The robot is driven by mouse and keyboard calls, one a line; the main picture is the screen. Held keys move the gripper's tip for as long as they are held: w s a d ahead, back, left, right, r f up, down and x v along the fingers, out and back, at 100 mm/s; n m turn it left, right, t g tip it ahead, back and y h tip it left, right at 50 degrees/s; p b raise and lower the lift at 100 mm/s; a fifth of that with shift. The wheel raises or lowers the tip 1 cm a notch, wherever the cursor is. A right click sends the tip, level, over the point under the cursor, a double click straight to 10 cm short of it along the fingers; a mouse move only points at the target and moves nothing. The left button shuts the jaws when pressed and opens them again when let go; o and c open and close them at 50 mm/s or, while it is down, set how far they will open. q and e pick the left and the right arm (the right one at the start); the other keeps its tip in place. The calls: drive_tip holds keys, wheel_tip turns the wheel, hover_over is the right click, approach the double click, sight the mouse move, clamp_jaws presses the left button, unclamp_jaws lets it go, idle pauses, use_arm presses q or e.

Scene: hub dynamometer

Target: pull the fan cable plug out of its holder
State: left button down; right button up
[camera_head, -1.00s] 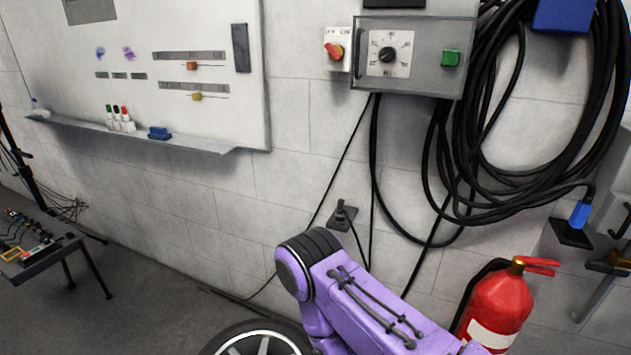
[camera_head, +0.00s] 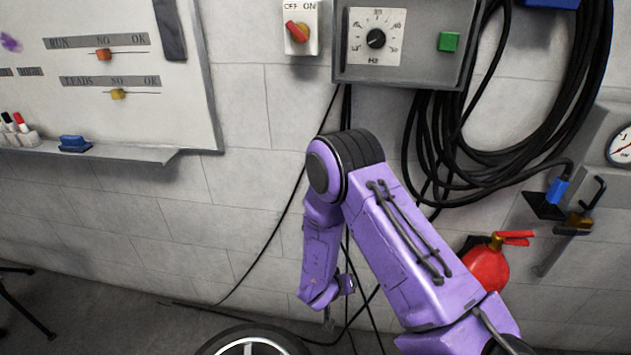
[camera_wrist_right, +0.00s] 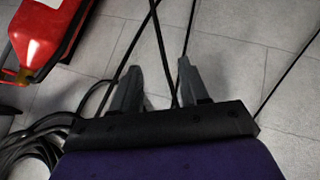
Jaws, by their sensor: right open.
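A blue plug (camera_head: 557,191) on the end of a thick black cable sits in a black holder (camera_head: 541,206) on the wall at the right of the head view. The frames do not label which plug is the fan cable's. My purple right arm bends down in front of the wall, left of this plug and apart from it. My right gripper (camera_wrist_right: 158,66) is open in the wrist view, with thin black cables passing behind and between its fingers. No plug shows between the fingers. A small black wall fitting seen earlier is now hidden behind my arm. My left gripper is out of view.
A red fire extinguisher (camera_head: 487,268) stands right of my arm; it also shows in the right wrist view (camera_wrist_right: 43,32). A whiteboard ledge (camera_head: 110,155) juts out at left.

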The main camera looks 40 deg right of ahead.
use_arm(q)
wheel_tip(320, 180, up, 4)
drive_tip(key=p, duration=0.3)
use_arm(e)
drive_tip(key=w+d+r+m+t+y, duration=0.1)
drive_tip(key=w+d+r+y, duration=0.1)
drive_tip(key=w+r, duration=0.7)
drive_tip(key=w+d+r+m+t+y, duration=0.1)
drive_tip(key=w+d+r+y, duration=0.1)
drive_tip(key=w+r, duration=0.75)
drive_tip(key=d+f+b, duration=0.1)
drive_tip(key=b, duration=0.1)
drive_tip(key=d+f+b, duration=0.1)
drive_tip(key=f+b, duration=0.1)
drive_tip(key=shift+b, duration=0.4)
drive_tip(key=shift+w+d+f, duration=0.2)
drive_tip(key=shift+d+f, duration=0.05)
drive_tip(key=shift+f, duration=0.05)
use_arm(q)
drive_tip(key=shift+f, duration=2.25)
use_arm(e)
drive_tip(key=shift+x, duration=1.4)
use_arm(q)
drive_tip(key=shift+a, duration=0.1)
use_arm(e)
clamp_jaws()
